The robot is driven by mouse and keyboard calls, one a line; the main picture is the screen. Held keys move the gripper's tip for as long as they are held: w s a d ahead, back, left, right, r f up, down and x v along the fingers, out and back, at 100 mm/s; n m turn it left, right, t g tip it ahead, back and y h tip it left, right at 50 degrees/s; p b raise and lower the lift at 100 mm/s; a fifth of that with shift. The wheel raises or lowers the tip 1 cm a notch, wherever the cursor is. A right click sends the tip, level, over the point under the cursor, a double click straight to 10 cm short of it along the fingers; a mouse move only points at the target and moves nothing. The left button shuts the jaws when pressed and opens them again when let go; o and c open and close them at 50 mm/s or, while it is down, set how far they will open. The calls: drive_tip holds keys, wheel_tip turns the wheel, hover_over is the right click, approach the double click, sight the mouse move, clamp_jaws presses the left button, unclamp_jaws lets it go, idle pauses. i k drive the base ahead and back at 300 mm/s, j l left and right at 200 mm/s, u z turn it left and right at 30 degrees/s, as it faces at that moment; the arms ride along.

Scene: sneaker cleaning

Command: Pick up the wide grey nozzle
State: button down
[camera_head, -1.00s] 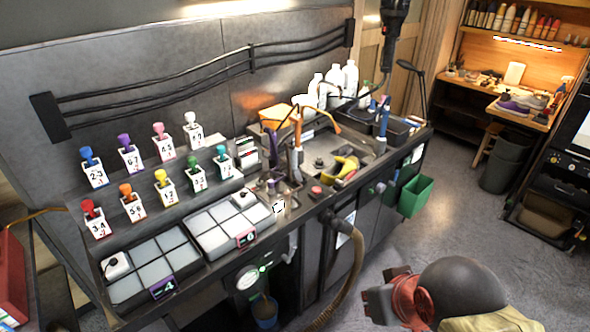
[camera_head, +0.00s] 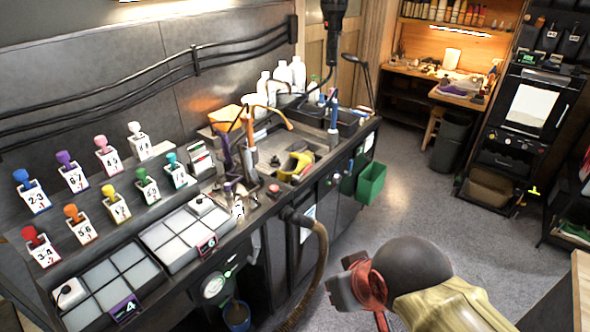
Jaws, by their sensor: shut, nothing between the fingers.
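I cannot single out a wide grey nozzle with certainty. A cluster of small upright pieces (camera_head: 236,203) stands on the bench between the compartment tray and the red button, too small to tell apart. My gripper (camera_head: 346,287) appears as grey blocks with a red ring at the lower middle right, beside a dark round part of my arm. It looks shut and empty, in front of the bench and apart from everything on it.
The long dark bench (camera_head: 340,160) carries numbered coloured-top holders (camera_head: 113,203), a compartment tray (camera_head: 172,240), white bottles (camera_head: 297,75) and a yellow tool (camera_head: 297,164). A ribbed hose (camera_head: 316,275) hangs at its front. A green bin (camera_head: 371,182) hangs at its right.

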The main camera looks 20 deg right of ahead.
sight(252, 172)
drive_tip(key=i+l+z, duration=0.25)
drive_tip(key=i, duration=0.35)
drive_tip(key=i+l+z, duration=0.25)
drive_tip(key=i, duration=0.35)
drive_tip(key=j, duration=0.1)
